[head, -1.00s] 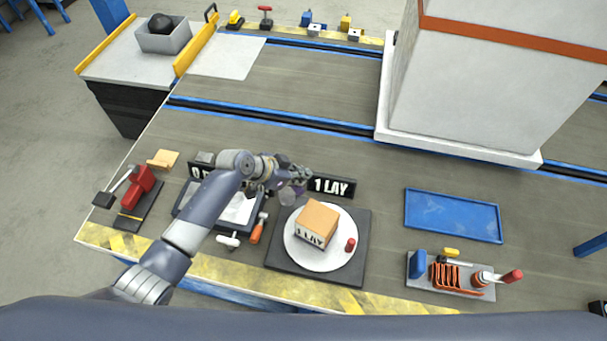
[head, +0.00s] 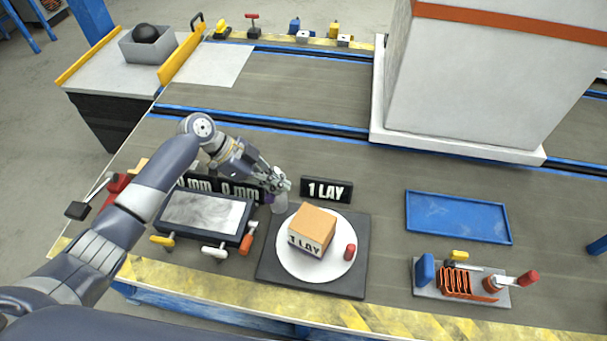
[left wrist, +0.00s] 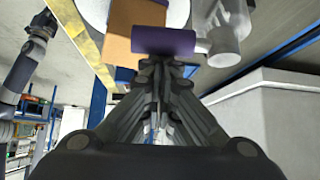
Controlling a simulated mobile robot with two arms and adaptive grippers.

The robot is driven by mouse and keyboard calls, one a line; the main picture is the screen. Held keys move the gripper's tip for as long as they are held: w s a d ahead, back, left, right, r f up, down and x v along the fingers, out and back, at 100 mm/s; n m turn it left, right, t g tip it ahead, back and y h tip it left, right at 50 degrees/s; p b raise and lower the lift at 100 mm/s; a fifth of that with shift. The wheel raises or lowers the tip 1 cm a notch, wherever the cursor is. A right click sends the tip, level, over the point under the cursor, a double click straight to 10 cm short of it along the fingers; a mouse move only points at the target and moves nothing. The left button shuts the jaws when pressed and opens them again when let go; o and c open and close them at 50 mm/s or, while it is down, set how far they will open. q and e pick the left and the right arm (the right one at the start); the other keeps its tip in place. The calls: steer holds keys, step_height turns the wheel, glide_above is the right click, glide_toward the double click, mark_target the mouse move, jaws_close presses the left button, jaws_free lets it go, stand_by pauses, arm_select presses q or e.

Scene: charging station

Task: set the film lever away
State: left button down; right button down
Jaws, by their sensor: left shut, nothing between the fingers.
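Three small levers stick out in front of the dark-framed grey panel (head: 203,215) in the head view: a yellow one (head: 163,241), a white one (head: 214,252) and an orange one (head: 247,242). No label shows which is the film lever. My left gripper (head: 277,183) is shut and empty, behind and above these levers, near a clear cylinder (head: 280,204). In the left wrist view, my closed fingers (left wrist: 160,62) point toward a purple roll (left wrist: 163,40), beside the clear cylinder (left wrist: 228,45). Contact with the roll cannot be told. My right gripper is out of view.
A box (head: 313,228) and a red cylinder (head: 350,252) sit on a white round plate (head: 300,268). A "1 LAY" sign (head: 327,190) stands behind. A blue tray (head: 457,217) is empty. A large white block (head: 490,90) stands at the back right.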

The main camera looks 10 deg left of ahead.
arm_select(q)
steer(key=shift+a, duration=0.15)
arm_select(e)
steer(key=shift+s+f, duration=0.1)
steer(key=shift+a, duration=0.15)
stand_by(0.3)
arm_select(q)
step_height(320, 180, up, 8)
steer(key=a, duration=0.2)
steer(key=shift+a, duration=0.4)
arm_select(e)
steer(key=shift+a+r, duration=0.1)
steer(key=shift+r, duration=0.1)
